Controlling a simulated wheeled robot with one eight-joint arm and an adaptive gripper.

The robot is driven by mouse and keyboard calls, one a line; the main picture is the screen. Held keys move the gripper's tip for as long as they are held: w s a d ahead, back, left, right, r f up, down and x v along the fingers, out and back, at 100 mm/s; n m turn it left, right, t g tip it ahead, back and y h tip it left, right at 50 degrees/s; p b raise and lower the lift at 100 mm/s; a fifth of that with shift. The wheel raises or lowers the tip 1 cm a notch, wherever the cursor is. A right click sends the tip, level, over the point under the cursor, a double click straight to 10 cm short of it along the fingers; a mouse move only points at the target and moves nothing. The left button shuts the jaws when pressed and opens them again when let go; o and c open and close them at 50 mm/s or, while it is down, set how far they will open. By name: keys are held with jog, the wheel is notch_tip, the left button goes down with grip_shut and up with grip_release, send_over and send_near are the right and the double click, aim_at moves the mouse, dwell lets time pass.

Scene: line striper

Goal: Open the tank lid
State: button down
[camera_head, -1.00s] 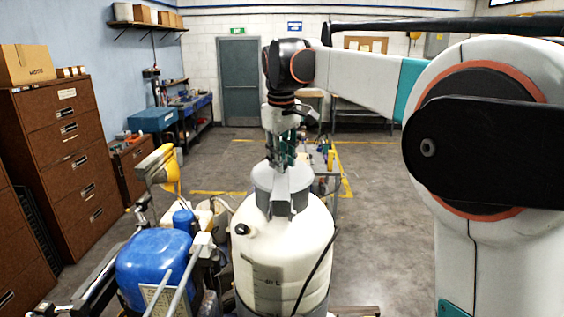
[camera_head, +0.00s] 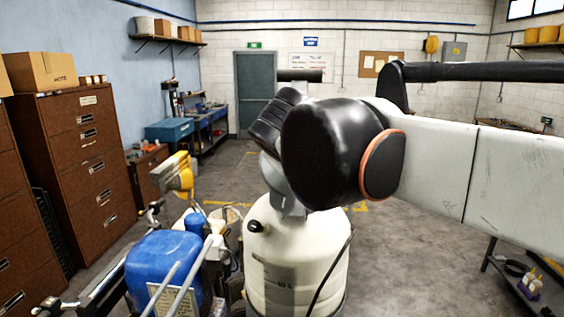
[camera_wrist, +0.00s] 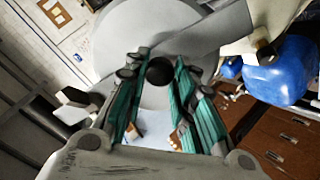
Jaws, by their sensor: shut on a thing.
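The white tank (camera_head: 296,262) stands upright in the head view, with a black cap on its upper left shoulder. The round grey tank lid (camera_head: 271,174) is tilted up above the tank top, partly hidden behind my arm. In the wrist view the lid's grey disc (camera_wrist: 118,38) fills the top middle, with a grey bar across it. My gripper (camera_wrist: 160,76) has its teal fingers closed around a dark knob at the lid. In the head view my arm hides the fingers. The tank's mouth cannot be seen.
A blue engine cover (camera_head: 163,268) and a yellow part (camera_head: 174,175) stand left of the tank. Brown drawer cabinets (camera_head: 92,165) line the left wall. A low table (camera_head: 530,285) is at lower right. Open floor lies right of the tank.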

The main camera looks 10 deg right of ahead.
jog(key=s+a+f+t+b, duration=0.1)
jog(key=s+f+t+b, duration=0.1)
jog(key=s, duration=0.2)
jog(key=s+a+f+t+h+b, duration=0.1)
jog(key=s+f+t+b, duration=0.1)
jog(key=s+f, duration=0.1)
jog(key=shift+s+a+f+t, duration=0.3)
jog(key=shift+s+f, duration=0.05)
jog(key=shift+s, duration=0.4)
jog(key=c, duration=1.4)
grip_release()
jog(key=shift+w+f, duration=0.1)
jog(key=shift+w, duration=0.1)
jog(key=shift+o, duration=0.5)
jog(key=shift+w+d, duration=0.1)
jog(key=shift+w, duration=0.2)
jog(key=v, duration=1.2)
